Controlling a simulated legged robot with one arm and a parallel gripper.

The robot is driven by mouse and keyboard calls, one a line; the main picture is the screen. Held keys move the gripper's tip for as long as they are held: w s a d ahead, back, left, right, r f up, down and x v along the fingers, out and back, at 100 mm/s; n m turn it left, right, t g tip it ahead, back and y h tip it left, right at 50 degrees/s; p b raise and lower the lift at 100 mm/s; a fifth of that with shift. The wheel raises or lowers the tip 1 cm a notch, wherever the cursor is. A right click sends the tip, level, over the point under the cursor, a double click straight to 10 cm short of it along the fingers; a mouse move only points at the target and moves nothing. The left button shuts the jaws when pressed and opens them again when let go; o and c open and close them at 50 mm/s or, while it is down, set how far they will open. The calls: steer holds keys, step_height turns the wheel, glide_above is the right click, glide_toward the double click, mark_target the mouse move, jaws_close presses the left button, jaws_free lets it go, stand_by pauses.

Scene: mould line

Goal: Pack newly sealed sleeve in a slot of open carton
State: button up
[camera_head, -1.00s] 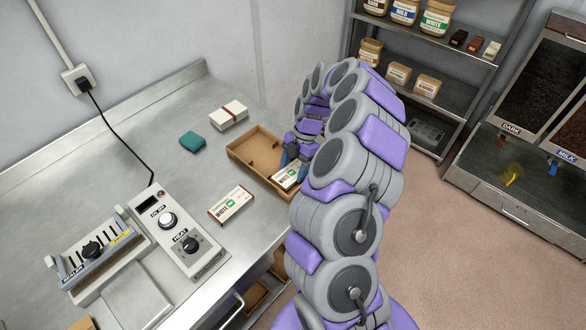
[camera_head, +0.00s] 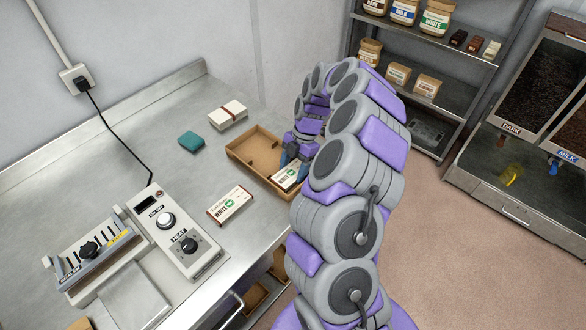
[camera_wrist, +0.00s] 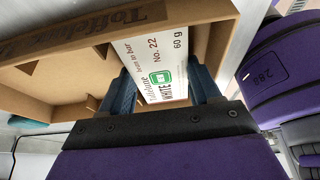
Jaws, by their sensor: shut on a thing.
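The open carton (camera_head: 245,157) is a brown cardboard tray on the steel bench, and it also shows in the wrist view (camera_wrist: 60,76). My gripper (camera_head: 293,155) is shut on a white sleeve (camera_head: 285,178) marked "WHITE" with a green badge. The wrist view shows the held sleeve (camera_wrist: 155,52) between my two blue-grey fingers (camera_wrist: 162,95), inside the carton's outline at one end. I cannot tell whether it touches the carton floor.
A sealer (camera_head: 92,252) with a control box (camera_head: 172,228) stands at the bench's lower left. A teal cloth or pad (camera_head: 191,141) and a white stack with a brown band (camera_head: 228,114) lie behind the carton. Shelves (camera_head: 420,60) stand at the back right.

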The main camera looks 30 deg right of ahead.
steer(key=shift+f, duration=0.15)
steer(key=o, duration=1.5)
steer(key=shift+s, duration=0.1)
steer(key=p+v, duration=0.3)
steer(key=v, duration=1.4)
steer(key=shift+d+r, duration=0.2)
steer(key=shift+r, duration=0.05)
steer(key=shift+a, duration=0.1)
